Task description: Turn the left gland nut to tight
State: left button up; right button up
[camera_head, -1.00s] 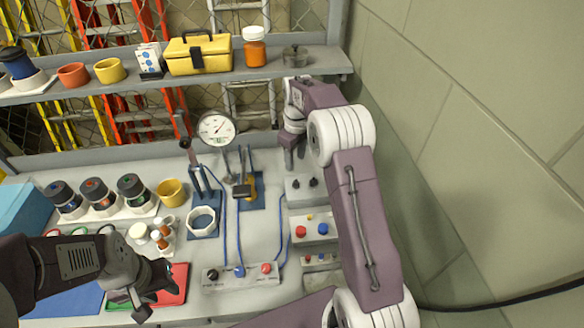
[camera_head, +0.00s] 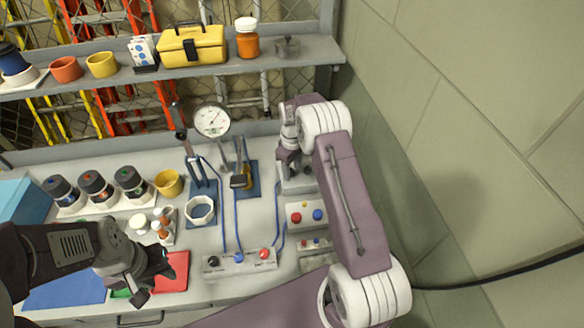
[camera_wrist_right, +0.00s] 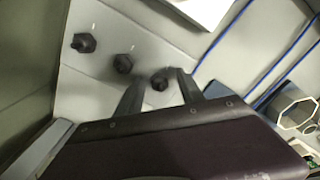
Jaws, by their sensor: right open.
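Three dark gland nuts stand in a row on a pale panel in the right wrist view: one at the upper left (camera_wrist_right: 84,42), a middle one (camera_wrist_right: 123,64), and one nearest the blue cables (camera_wrist_right: 160,80). That last nut is the left one as the head view faces the panel (camera_head: 298,186). My right gripper (camera_wrist_right: 158,86) is open, with one finger on each side of this left nut; I cannot tell if they touch it. In the head view my right gripper hides the nuts. My left gripper (camera_head: 154,284) is open and empty near the red mat.
A box with red and blue buttons (camera_head: 307,214) sits in front of the panel. A white octagonal ring (camera_head: 200,210), blue cables and a pressure gauge (camera_head: 212,121) are to the left. The shelf (camera_head: 200,72) is above; a wall (camera_head: 460,130) is at right.

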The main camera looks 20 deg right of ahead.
jog(key=shift+d+f, duration=0.15)
grip_shut()
jog(key=shift+m, duration=0.3)
jog(key=m, duration=0.3)
jog(key=shift+a+m, duration=0.2)
jog(key=shift+m, duration=0.2)
jog(key=m, duration=0.5)
jog(key=shift+a+m, duration=0.15)
jog(key=shift+m, duration=0.15)
jog(key=m, duration=0.5)
jog(key=shift+w+a, duration=0.15)
jog(key=shift+w, duration=0.05)
jog(key=shift+w+m, duration=0.15)
jog(key=shift+m, duration=2.25)
